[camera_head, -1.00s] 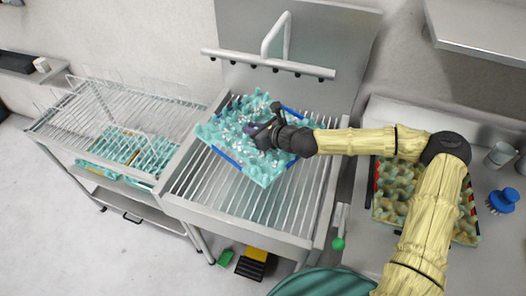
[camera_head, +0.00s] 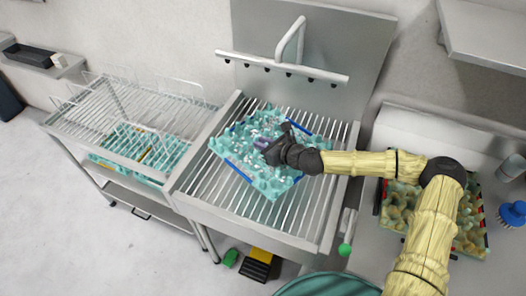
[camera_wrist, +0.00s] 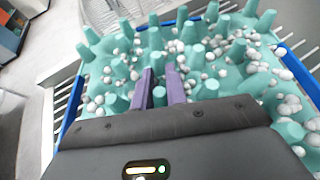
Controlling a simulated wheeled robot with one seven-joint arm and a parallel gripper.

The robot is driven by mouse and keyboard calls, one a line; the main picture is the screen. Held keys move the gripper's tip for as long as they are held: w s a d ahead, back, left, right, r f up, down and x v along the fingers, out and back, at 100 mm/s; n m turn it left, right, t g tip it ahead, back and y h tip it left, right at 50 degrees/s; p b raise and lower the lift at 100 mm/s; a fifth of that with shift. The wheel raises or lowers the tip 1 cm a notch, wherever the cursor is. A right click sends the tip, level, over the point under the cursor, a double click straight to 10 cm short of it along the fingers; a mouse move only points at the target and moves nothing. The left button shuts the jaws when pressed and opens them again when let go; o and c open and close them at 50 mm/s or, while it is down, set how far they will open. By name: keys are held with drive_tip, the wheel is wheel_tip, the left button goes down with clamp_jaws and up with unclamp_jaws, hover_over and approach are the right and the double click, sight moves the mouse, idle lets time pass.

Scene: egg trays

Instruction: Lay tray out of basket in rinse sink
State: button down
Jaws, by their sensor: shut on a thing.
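A teal egg tray (camera_head: 270,183) with blue edge strips lies over the slatted rinse sink (camera_head: 295,218), set at an angle to the bars. White foam-like lumps cover its studs. My gripper (camera_head: 270,152) is over the tray's middle and is shut on the tray. In the wrist view the purple fingers (camera_wrist: 160,88) are close together around a stud of the tray (camera_wrist: 120,70). The part between the fingertips is hard to make out. Whether the tray's underside touches the bars everywhere is hidden.
A spray bar with a tap (camera_head: 280,66) spans the back of the sink. A wire rack (camera_head: 110,112) with more teal trays below stands at the left.

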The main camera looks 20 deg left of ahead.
sight(288, 168)
drive_tip(key=shift+f+p, duration=0.3)
drive_tip(key=shift+f, duration=1.75)
drive_tip(key=c, duration=1.4)
unclamp_jaws()
drive_tip(key=shift+s, duration=0.1)
drive_tip(key=shift+s+d+r, duration=0.1)
drive_tip(key=shift+d+r, duration=0.05)
drive_tip(key=shift+d, duration=0.3)
drive_tip(key=b+v, duration=0.1)
drive_tip(key=v, duration=1)
drive_tip(key=shift+b, duration=0.4)
drive_tip(key=shift+s, duration=0.15)
drive_tip(key=shift+a, duration=0.1)
